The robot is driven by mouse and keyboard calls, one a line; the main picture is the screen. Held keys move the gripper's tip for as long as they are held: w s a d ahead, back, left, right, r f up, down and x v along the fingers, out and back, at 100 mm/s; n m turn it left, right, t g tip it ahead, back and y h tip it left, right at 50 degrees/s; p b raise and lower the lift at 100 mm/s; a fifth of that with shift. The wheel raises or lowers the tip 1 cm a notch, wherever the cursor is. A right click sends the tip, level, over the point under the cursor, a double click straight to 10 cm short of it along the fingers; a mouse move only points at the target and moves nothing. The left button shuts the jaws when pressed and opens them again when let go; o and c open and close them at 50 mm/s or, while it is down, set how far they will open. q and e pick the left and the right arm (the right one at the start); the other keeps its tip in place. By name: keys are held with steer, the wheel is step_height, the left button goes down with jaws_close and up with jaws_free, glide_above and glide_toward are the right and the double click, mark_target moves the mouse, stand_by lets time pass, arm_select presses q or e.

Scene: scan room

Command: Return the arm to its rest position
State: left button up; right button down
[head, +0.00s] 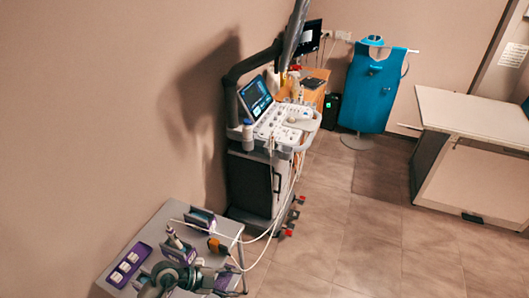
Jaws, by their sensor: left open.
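My left arm and gripper (222,281) show at the bottom left, in grey and purple, low over the near edge of a small grey cart (151,232). The gripper is open. I see nothing held between its fingers, though its small size and the clutter around it hide details. My right gripper is not in view.
The cart top holds a purple tray with white pieces (128,262), a dark and orange item (217,246) and a probe-like item (173,238). White cables (262,235) hang between the cart and an ultrasound machine (285,125). A blue apron (371,92) and a bed (470,113) stand beyond open floor.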

arm_select(q)
steer(key=d+r+t+h, duration=0.4)
steer(key=r+h, duration=0.1)
steer(key=r, duration=0.3)
steer(key=w+a+r+n+t+y, duration=0.4)
steer(key=a+r+n+t+y, duration=0.3)
steer(key=n+t, duration=0.65)
steer(key=s+a+f+n+g+y, duration=0.35)
steer(key=a+f+n+y, duration=0.55)
steer(key=a+f+y, duration=0.4)
steer(key=s+d+f+m+g+h, duration=0.1)
steer(key=s+d+f+g+h, duration=0.15)
steer(key=s+f+g, duration=0.6)
steer(key=s+d+f+m+g+h, duration=0.1)
steer(key=s+d+f+g+h, duration=0.3)
steer(key=s+f, duration=0.65)
step_height(320, 180, down, 20)
steer(key=s+a+g+y, duration=0.1)
steer(key=s+g+y, duration=0.1)
steer(key=y, duration=0.1)
steer(key=s+a+f, duration=0.2)
steer(key=s+f, duration=1.2)
steer(key=f, duration=0.3)
steer(key=shift+a+g, duration=0.35)
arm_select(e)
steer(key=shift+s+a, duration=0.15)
